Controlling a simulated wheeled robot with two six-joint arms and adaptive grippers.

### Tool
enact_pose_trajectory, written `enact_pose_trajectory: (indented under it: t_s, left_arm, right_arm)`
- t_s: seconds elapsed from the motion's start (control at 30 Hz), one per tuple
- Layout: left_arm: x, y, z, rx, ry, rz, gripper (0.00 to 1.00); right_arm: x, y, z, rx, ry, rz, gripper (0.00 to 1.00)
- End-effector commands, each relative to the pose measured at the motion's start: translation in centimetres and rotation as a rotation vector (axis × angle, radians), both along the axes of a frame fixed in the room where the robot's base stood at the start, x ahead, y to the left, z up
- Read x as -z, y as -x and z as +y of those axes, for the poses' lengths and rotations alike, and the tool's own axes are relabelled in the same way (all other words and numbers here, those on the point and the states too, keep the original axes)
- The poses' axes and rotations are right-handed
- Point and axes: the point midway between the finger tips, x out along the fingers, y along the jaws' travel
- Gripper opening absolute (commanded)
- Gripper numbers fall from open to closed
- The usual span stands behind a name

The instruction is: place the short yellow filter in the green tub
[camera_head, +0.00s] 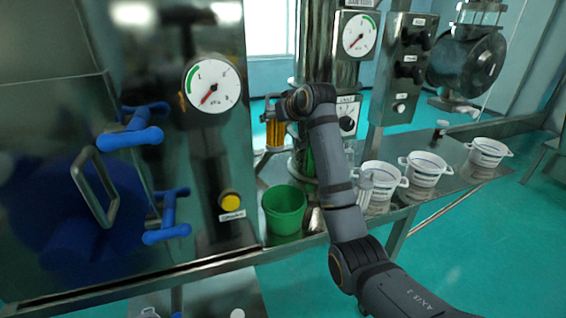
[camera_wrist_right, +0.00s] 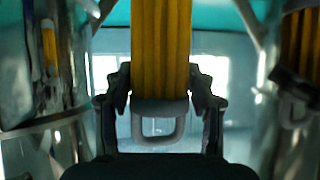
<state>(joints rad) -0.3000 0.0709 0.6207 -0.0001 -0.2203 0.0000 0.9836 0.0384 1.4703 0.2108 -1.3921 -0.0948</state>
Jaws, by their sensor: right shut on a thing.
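The yellow filter (camera_head: 275,134) hangs upright at the left end of my right arm, above and slightly left of the green tub. In the right wrist view it is a ribbed yellow column (camera_wrist_right: 160,45) with a grey looped handle at its near end. My right gripper (camera_wrist_right: 160,100) is shut on it at the handle end. In the head view this gripper (camera_head: 278,105) is small and partly hidden by my wrist. The green tub (camera_head: 284,212) stands on the metal bench and no contents show. My left gripper is not in view.
A steel cabinet with blue handles (camera_head: 135,137) and a gauge (camera_head: 212,85) stands left of the tub. A steel column (camera_head: 318,40) rises behind my wrist. White tubs (camera_head: 425,172) line the bench at right. Yellow ribbed shapes, perhaps reflections, flank the filter in the wrist view.

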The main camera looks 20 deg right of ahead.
Motion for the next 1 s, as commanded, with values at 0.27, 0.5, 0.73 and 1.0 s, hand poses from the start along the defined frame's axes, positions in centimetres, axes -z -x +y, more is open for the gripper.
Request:
enact_pose_trajectory:
  t_s: [0.27,0.5,0.73,1.0]
  left_arm:
    - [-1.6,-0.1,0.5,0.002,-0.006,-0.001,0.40]
    - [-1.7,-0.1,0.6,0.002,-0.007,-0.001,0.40]
    - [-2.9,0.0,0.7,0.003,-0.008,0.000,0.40]
    - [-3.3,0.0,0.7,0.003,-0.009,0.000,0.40]
  right_arm:
    - [12.6,5.6,-0.3,-0.044,0.023,-0.004,0.19]
    - [14.7,7.2,-0.1,-0.057,0.028,-0.010,0.19]
    - [18.3,7.3,-0.1,-0.056,0.027,-0.001,0.19]
    - [21.0,7.2,-0.1,-0.055,0.027,-0.007,0.19]
